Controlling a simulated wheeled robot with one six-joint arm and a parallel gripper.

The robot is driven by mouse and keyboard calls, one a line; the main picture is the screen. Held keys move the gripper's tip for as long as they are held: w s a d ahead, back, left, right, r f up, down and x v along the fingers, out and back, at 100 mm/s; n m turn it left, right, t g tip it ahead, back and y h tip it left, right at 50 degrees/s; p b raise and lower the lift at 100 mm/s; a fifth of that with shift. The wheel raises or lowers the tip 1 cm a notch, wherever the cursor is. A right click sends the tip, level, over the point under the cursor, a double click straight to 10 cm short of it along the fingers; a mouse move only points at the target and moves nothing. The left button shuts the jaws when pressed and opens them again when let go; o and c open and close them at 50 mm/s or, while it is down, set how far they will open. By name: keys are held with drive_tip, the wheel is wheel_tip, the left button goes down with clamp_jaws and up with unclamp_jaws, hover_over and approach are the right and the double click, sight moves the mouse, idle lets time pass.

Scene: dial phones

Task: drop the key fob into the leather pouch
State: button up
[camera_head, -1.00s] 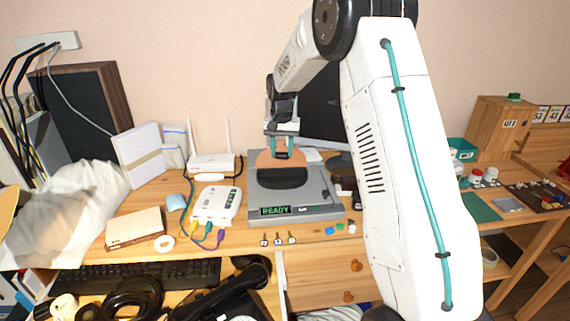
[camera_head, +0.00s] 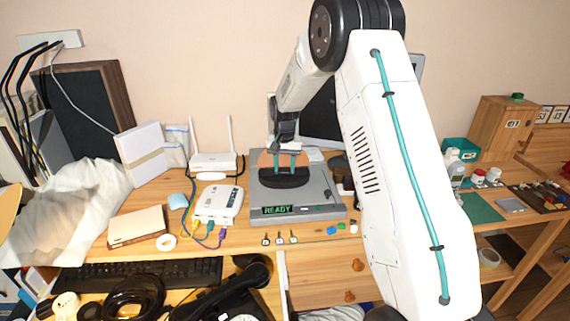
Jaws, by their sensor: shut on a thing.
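The leather pouch (camera_head: 284,180) lies on the flat grey device with the green READY display. It has a dark front and a tan back part (camera_head: 268,158). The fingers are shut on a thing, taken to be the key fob. The fob is too small or hidden between the fingers to make out. I cannot tell whether the fingertips touch the pouch.
A white router (camera_head: 213,163) and a white box with cables (camera_head: 217,205) stand left of the device. Small tagged items (camera_head: 279,239) lie at the desk's front edge, with blue and green pieces (camera_head: 335,229) to their right. A dark monitor (camera_head: 322,117) stands behind my arm.

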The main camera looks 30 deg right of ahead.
idle(0.3)
drive_tip(key=o, duration=0.7)
drive_tip(key=shift+o, duration=0.2)
wheel_tip(320, 180, up, 8)
drive_tip(key=shift+f, duration=0.1)
drive_tip(key=shift+s, duration=0.2)
drive_tip(key=s+a+r+n, duration=0.2)
drive_tip(key=s+a+r, duration=0.2)
drive_tip(key=s, duration=1)
drive_tip(key=s+a+r+n+t, duration=0.1)
drive_tip(key=s+a+r, duration=0.3)
drive_tip(key=s, duration=1.1)
drive_tip(key=s+a+r+n, duration=0.4)
drive_tip(key=s+a, duration=0.2)
drive_tip(key=s, duration=0.9)
drive_tip(key=shift+a+r, duration=0.2)
drive_tip(key=shift+r, duration=0.15)
